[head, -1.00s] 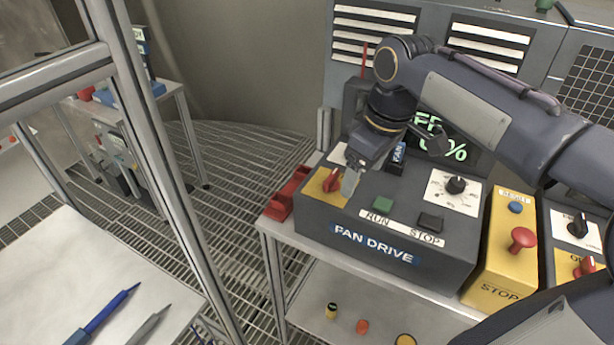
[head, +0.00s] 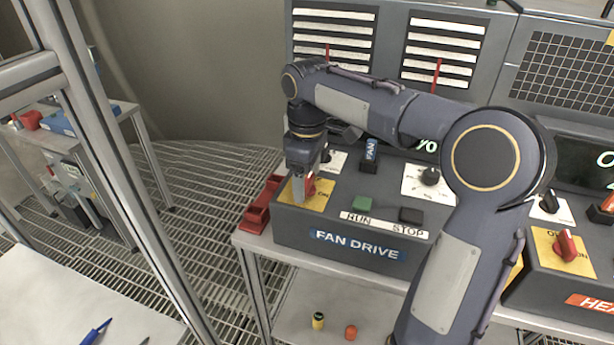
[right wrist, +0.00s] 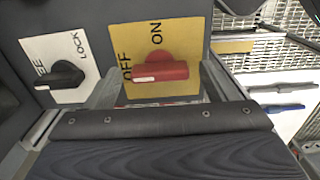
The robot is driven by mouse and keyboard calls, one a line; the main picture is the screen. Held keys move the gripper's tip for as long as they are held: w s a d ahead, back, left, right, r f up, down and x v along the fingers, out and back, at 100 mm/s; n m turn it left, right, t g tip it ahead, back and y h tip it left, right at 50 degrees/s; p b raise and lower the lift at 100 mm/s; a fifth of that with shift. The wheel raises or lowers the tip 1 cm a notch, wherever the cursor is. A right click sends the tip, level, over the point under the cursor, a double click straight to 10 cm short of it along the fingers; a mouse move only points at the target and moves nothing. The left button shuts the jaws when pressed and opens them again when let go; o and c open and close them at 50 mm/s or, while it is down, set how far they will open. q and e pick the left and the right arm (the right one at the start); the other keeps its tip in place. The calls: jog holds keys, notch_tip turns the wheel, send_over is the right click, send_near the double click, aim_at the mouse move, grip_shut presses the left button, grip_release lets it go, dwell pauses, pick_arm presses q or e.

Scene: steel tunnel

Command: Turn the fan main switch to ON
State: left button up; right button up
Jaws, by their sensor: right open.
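The fan main switch is a red rotary knob (right wrist: 160,68) on a yellow plate (right wrist: 190,40) marked OFF and ON. Its white mark points left, to the OFF side. In the head view the knob (head: 310,187) is partly hidden behind my gripper, at the left end of the dark FAN DRIVE box (head: 300,227). My right gripper (head: 299,192) is open, pointing down at the yellow plate. In the right wrist view its fingers (right wrist: 160,84) stand apart, one on either side of the knob. I cannot tell whether they touch it. My left gripper is not in view.
A black knob (right wrist: 67,75) on a white plate marked LOCK is beside the switch. Green RUN (head: 363,203) and black STOP (head: 411,215) buttons sit to the right. A red tray (head: 258,212) lies at the box's left. A metal frame post (head: 125,180) stands at left.

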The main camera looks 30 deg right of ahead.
jog(key=shift+f, duration=0.1)
jog(key=c, duration=1)
jog(key=shift+m, duration=0.3)
jog(key=m+p, duration=0.2)
jog(key=m, duration=0.1)
jog(key=m+p, duration=0.1)
jog(key=m, duration=0.4)
jog(key=m+p, duration=0.1)
jog(key=m, duration=0.3)
jog(key=shift+m+p, duration=0.65)
jog(key=shift+m, duration=2.05)
jog(key=shift+w, duration=0.1)
